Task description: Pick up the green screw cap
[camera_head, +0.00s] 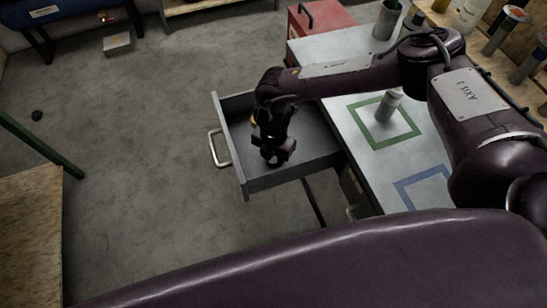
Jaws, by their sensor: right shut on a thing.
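My right gripper (277,158) points down inside the open grey drawer (243,171), low over its floor near the front panel. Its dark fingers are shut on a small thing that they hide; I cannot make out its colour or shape. No green screw cap can be clearly seen in the head view. A small yellow spot (254,119) shows beside the gripper's wrist; I cannot tell what it is. My left gripper is out of view.
The drawer has a front handle (218,148) and extends from a grey worktop (349,85). A red box (322,20) and a metal cup (387,19) are behind. The floor at left is mostly clear.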

